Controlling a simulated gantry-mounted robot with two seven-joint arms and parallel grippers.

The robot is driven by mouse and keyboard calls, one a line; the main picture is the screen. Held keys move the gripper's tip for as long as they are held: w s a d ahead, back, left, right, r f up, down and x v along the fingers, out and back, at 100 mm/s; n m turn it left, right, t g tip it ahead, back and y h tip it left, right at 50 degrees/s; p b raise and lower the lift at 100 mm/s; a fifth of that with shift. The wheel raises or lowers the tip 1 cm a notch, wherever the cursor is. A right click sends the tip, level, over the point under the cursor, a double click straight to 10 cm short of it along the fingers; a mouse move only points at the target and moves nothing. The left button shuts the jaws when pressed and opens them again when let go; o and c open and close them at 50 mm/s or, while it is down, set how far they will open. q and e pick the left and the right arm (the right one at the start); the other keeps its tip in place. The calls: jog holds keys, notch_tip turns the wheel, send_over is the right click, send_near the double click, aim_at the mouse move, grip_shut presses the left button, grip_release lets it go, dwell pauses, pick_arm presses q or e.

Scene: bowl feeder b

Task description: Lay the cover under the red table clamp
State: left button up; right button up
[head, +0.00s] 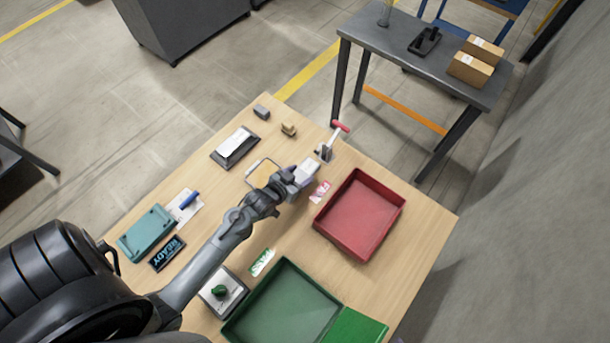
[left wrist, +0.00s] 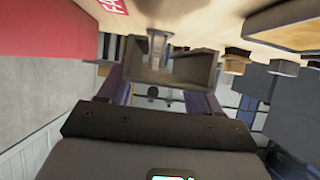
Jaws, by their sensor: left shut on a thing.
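My left gripper (head: 293,178) reaches from the lower left to the middle of the table in the head view. It is shut on the light grey cover (head: 308,170). In the left wrist view the cover (left wrist: 172,75) is a hollow, box-like grey piece between the purple fingers, its open side facing the camera. The table clamp (head: 325,152), with a red handle (head: 341,126), stands just beyond the cover, near the table's far right edge. I cannot tell from these views whether cover and clamp touch. My right gripper is not in view.
A red tray (head: 317,222) lies right of the gripper, with a pink-and-white label card (head: 320,191) beside it. A framed yellowish pad (head: 262,172), a small brown block (head: 288,129) and a dark tray (head: 223,157) lie to the left. A green tray (head: 232,328) is in front.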

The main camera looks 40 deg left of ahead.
aim_at(304, 177)
pick_arm(q)
jog(key=shift+w+a, duration=0.1)
jog(key=shift+w, duration=1.35)
notch_tip(304, 177, down, 3)
jog(key=shift+w+f+b, duration=0.1)
jog(key=shift+f+b, duration=0.05)
jog(key=shift+b, duration=0.9)
jog(key=shift+f, duration=0.1)
jog(key=shift+f, duration=0.1)
jog(key=shift+s+f, duration=0.2)
jog(key=shift+f, duration=0.35)
jog(key=o, duration=1.3)
jog(key=shift+f, duration=0.2)
jog(key=shift+s, duration=0.1)
